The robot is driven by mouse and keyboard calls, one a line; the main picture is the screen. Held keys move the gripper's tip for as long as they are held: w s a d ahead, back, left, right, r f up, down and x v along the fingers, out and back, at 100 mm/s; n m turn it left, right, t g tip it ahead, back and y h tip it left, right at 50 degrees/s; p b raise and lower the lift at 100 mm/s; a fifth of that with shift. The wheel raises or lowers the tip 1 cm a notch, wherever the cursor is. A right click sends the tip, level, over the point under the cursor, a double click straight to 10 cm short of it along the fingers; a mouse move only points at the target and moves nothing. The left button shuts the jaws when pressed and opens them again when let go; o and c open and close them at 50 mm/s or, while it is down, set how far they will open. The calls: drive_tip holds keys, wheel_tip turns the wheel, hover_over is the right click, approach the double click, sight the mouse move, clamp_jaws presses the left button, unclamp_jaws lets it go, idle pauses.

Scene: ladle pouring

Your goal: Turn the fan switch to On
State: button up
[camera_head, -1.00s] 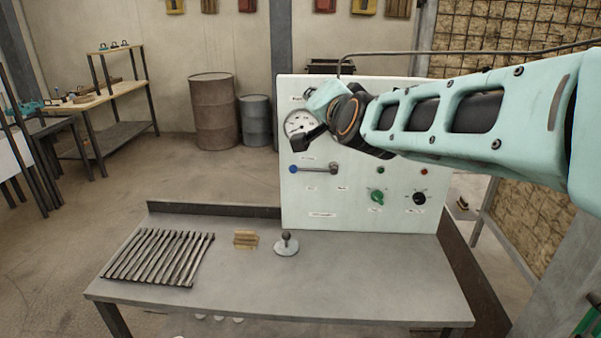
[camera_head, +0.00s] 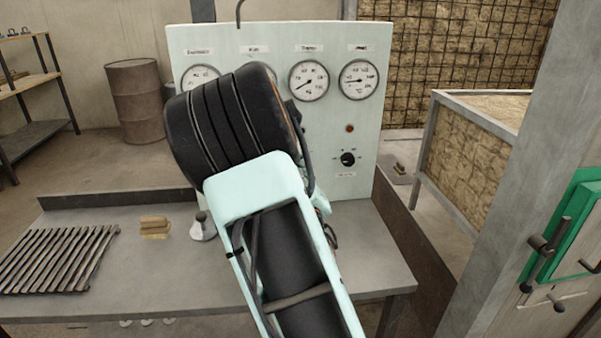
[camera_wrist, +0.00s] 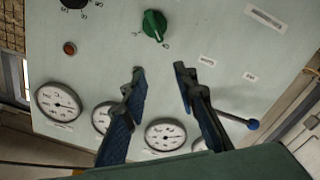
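The pale control panel (camera_head: 365,110) stands upright on the back of the metal table. A black rotary knob (camera_head: 348,158) is at its right, and its edge also shows in the wrist view (camera_wrist: 75,3). A green rotary knob (camera_wrist: 155,24) is in the wrist view; my arm hides it in the head view. The panel's small labels are too blurred to read, so I cannot tell which knob is the fan switch. My gripper (camera_wrist: 159,68) is open and empty in front of the panel. Its fingers point toward the green knob, apart from it.
Several gauges, one in the head view (camera_head: 309,80), line the panel's top. A lever with a blue ball end (camera_wrist: 252,124) lies beside the right finger in the wrist view. A red lamp (camera_head: 349,128) is above the black knob. Metal bars (camera_head: 55,260) lie on the table's left.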

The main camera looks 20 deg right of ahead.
wheel_tip(320, 180, down, 4)
drive_tip(key=s+d+n, duration=0.2)
drive_tip(key=x, duration=1.1)
drive_tip(key=shift+r, duration=0.1)
drive_tip(key=shift+c, duration=0.4)
clamp_jaws()
